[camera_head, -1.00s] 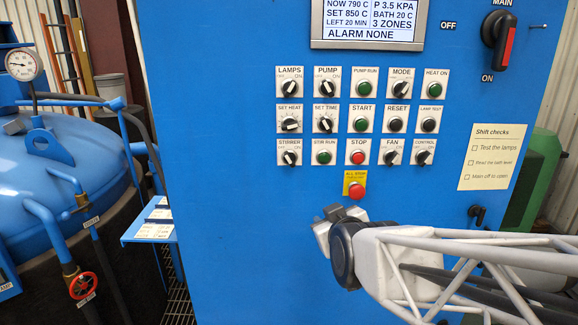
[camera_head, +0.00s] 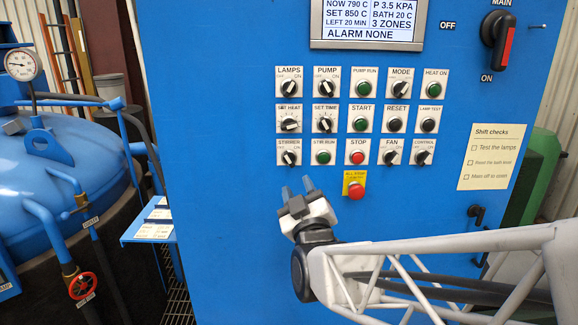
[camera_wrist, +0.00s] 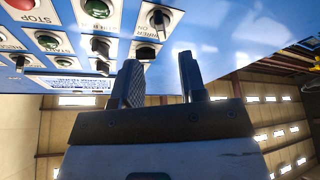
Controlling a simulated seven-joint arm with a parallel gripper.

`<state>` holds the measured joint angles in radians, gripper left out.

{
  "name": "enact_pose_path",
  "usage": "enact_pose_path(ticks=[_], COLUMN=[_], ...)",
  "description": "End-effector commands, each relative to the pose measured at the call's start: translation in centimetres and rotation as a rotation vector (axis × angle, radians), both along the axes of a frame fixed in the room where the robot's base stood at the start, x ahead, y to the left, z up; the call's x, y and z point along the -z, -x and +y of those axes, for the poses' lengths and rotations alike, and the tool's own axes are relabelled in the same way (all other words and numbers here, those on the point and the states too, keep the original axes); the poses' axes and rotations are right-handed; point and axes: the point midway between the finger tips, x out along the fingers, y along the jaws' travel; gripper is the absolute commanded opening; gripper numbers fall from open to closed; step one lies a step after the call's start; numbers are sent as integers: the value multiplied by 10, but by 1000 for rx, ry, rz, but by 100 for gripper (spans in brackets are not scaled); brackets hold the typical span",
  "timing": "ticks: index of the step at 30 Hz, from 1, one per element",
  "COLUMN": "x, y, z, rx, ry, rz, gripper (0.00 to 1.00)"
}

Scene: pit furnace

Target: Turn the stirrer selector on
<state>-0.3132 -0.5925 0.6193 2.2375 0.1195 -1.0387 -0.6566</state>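The stirrer selector (camera_head: 289,158) is a small black knob on a white plate, at the left end of the lowest full row of controls. Its pointer seems to lean up and left, towards the OFF side, but it is small. In the wrist view the same selector (camera_wrist: 158,19) shows near the top, beyond my fingertips. My gripper (camera_head: 297,188) is just below the selector in the head view, fingers pointing up towards the panel. In the wrist view my gripper (camera_wrist: 160,78) has its two fingers apart with nothing between them. It appears apart from the knob.
The STIR RUN button (camera_head: 323,158) is right beside the selector, and the SET HEAT knob (camera_head: 289,125) is above it. The red STOP button (camera_head: 358,158) and the red mushroom button (camera_head: 356,190) are to the right. The panel's lower left is bare.

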Motion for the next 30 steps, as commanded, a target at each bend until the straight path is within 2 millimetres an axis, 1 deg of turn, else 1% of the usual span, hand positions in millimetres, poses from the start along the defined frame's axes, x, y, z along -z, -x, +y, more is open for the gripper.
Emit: enact_pose_path(ticks=[8,14,20,30], x=[0,-3,-8,-19], y=[-1,-8,-23,-55], z=[0,1,4,11], rx=[0,0,0,-1], ry=[0,-1,-1,0], rz=[1,2,3,3], gripper=[38,38,38,38])
